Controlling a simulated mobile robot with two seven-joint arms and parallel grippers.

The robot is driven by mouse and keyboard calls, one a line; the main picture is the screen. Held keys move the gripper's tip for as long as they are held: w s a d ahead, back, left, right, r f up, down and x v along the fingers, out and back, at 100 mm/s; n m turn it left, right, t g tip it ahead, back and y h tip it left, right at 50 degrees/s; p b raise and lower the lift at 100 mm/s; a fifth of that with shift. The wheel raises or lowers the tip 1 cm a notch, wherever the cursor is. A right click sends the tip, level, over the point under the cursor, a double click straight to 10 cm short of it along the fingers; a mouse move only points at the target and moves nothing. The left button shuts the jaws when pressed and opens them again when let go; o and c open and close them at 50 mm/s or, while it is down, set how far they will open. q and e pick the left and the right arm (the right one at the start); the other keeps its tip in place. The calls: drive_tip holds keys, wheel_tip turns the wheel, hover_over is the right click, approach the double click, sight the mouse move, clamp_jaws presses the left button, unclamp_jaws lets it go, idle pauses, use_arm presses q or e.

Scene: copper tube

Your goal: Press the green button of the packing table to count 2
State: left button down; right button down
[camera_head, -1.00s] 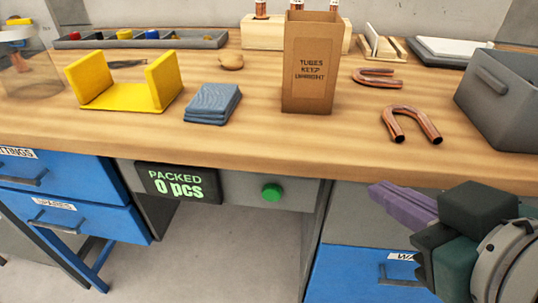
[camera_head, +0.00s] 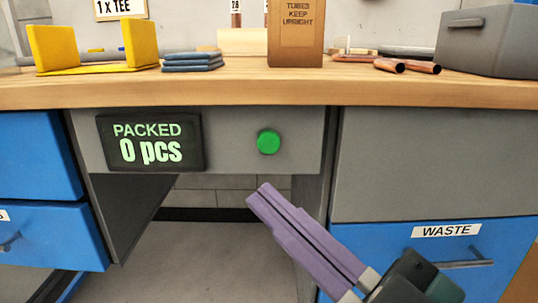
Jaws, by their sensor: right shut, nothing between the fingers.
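The green button (camera_head: 268,142) sits on the grey front panel (camera_head: 231,150) under the packing table's top. The dark counter display (camera_head: 150,142) to its left reads "PACKED 0 pcs". My right gripper (camera_head: 258,194) comes in from the lower right with its purple fingers together and nothing between them. Its tips appear a little below the button in the picture, with a visible gap. How far the tips are from the panel in depth is hard to tell. My left gripper is not in view.
The wooden table edge (camera_head: 200,96) runs above the panel. On it stand a yellow holder (camera_head: 60,48), folded blue cloths (camera_head: 192,62), a cardboard box (camera_head: 295,35), copper tubes (camera_head: 408,66) and a grey bin (camera_head: 487,42). A blue WASTE drawer (camera_head: 400,237) is at lower right. Open space lies below the panel.

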sight(269, 142)
drive_tip(key=shift+w, duration=0.15)
drive_tip(key=w+b, duration=0.4)
drive_tip(key=w, duration=0.4)
drive_tip(key=shift+w, duration=0.25)
idle(0.7)
idle(0.8)
drive_tip(key=shift+w, duration=0.1)
idle(0.4)
drive_tip(key=shift+w, duration=0.35)
